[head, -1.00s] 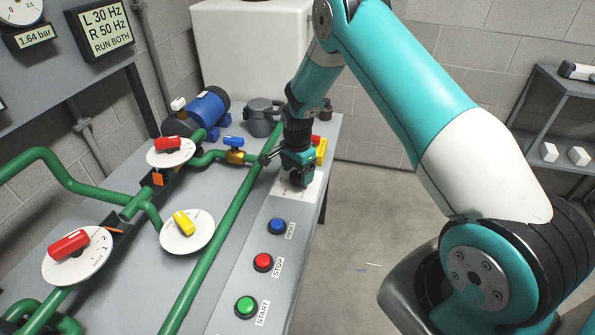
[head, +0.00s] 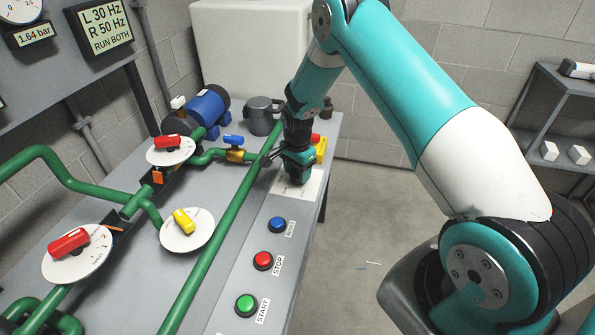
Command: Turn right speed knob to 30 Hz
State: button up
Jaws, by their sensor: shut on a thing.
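My gripper (head: 296,172) points down at the far end of the bench's control strip, over a pale dial plate (head: 303,191) with faint markings. It is shut on the speed knob there, which the fingers almost wholly hide; its pointer cannot be read. The display (head: 108,28) at the upper left reads L 30 Hz, R 50 Hz and RUN BOTH.
Blue (head: 278,224), red (head: 263,261) and green (head: 246,305) buttons line the strip in front of my gripper. A green pipe (head: 215,241) runs along its left. Red and yellow parts (head: 320,148) stand close behind it. Open floor lies to the right.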

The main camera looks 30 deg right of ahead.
jog(key=n+b, duration=0.1)
jog(key=n, duration=0.4)
jog(key=shift+n, duration=0.4)
jog(key=n+b, duration=0.1)
jog(key=n, duration=1)
jog(key=shift+n, duration=0.3)
jog(key=n, duration=0.5)
jog(key=shift+n+b, duration=0.3)
jog(key=shift+b, duration=0.1)
jog(key=o, duration=0.9)
jog(key=shift+r, duration=0.1)
notch_tip(320, 180, up, 17)
jog(key=shift+r+b, duration=0.15)
jog(key=shift+b, duration=0.3)
